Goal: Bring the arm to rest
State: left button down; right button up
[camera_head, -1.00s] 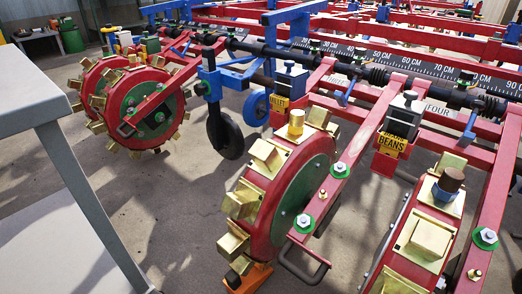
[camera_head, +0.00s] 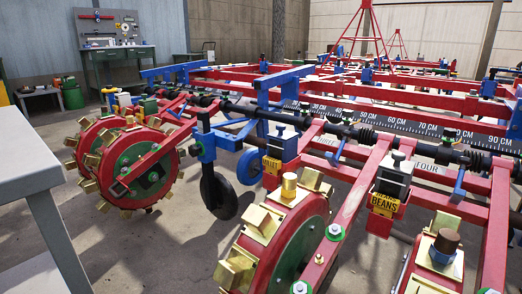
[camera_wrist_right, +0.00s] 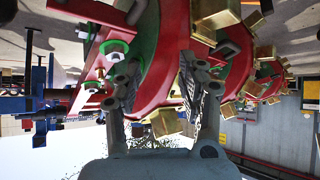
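My right gripper (camera_wrist_right: 166,85) shows in the right wrist view with its two dark fingers spread apart and nothing between them. A red punch wheel (camera_wrist_right: 150,65) with brass-coloured cups fills the background beyond the fingers; I cannot tell how far off it is. Neither arm shows in the head view, and my left gripper is in neither view. In the head view the red planter stands ahead, with a near punch wheel (camera_head: 285,240) at the centre and another punch wheel (camera_head: 130,165) at the left.
A grey table (camera_head: 32,145) stands close at the left edge. The planter's red beams and a black scale bar (camera_head: 400,125) stretch to the right. A green workbench (camera_head: 118,55) stands at the back wall. Bare concrete floor (camera_head: 150,245) shows between table and planter.

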pick_arm(q)
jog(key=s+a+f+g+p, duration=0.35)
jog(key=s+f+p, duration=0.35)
jog(key=p, duration=0.7)
pick_arm(e)
jog(key=s+d+f+g, duration=0.35)
jog(key=s+f, duration=0.25)
jog(key=s, duration=0.2)
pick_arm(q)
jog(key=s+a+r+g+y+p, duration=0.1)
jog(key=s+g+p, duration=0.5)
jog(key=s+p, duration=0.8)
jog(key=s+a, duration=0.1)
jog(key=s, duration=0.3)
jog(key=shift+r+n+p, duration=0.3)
pick_arm(e)
jog(key=s+d+g+h, duration=0.1)
jog(key=s+g, duration=0.5)
jog(key=s, duration=1.1)
jog(key=shift+d+r+m, duration=0.4)
jog(key=shift+d+r, duration=0.05)
jog(key=shift+d, duration=0.05)
